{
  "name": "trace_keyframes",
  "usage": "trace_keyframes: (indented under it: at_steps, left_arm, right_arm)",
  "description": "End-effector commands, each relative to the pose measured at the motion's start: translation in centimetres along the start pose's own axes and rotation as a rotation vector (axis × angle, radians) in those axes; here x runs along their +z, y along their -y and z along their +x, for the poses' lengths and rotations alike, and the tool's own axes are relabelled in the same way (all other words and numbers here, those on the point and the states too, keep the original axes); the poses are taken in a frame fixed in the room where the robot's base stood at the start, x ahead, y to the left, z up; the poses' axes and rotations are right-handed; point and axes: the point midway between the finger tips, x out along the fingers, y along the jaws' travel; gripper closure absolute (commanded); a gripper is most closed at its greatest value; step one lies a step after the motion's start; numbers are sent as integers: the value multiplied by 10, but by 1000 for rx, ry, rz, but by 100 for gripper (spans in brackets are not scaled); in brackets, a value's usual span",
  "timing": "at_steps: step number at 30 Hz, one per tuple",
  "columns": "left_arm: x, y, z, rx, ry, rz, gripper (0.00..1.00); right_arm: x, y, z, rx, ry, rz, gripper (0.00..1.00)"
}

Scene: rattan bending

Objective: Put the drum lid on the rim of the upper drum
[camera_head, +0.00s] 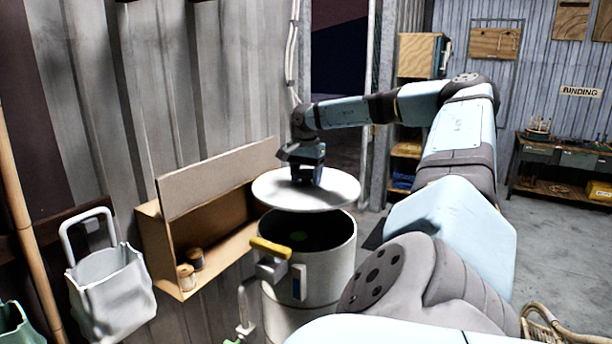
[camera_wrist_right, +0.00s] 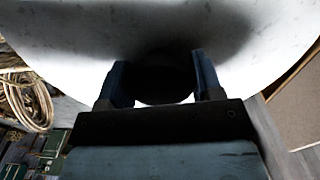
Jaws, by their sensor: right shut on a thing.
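The drum lid (camera_head: 330,196) is a flat white disc. My right gripper (camera_head: 306,180) is shut on the dark knob at its middle and holds it about level. In the right wrist view the gripper (camera_wrist_right: 163,85) has both fingers on either side of the dark knob, and the lid (camera_wrist_right: 70,35) fills the top. The upper drum (camera_head: 330,262) is white, with an open dark mouth and a yellow-topped handle. The lid is above the drum's mouth, with a gap at the front; the back of the rim is hidden behind the lid. My left gripper is not in view.
A cardboard box (camera_head: 160,238) with an upright flap and small spools (camera_head: 187,275) is left of the drum, close to it. A white bag (camera_head: 112,282) hangs further left. A workbench (camera_head: 565,160) stands far right. The floor to the right is open.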

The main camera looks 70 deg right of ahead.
Motion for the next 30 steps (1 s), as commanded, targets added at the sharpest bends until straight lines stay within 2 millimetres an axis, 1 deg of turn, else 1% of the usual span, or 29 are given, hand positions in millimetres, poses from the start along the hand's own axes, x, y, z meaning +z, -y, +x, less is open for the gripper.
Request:
trace_keyframes:
  at_steps: [1,14,21,27,30]
  left_arm:
    - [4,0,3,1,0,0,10]
    - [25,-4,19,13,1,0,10]
    - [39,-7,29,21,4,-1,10]
    - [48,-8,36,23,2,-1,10]
    - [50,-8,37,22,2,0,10]
  right_arm:
    - [0,0,6,-2,0,0,85]
    - [0,0,52,-2,0,0,85]
    - [0,0,81,-1,-1,0,85]
    - [0,0,98,-1,-1,0,85]
    - [0,0,102,-2,-1,0,85]
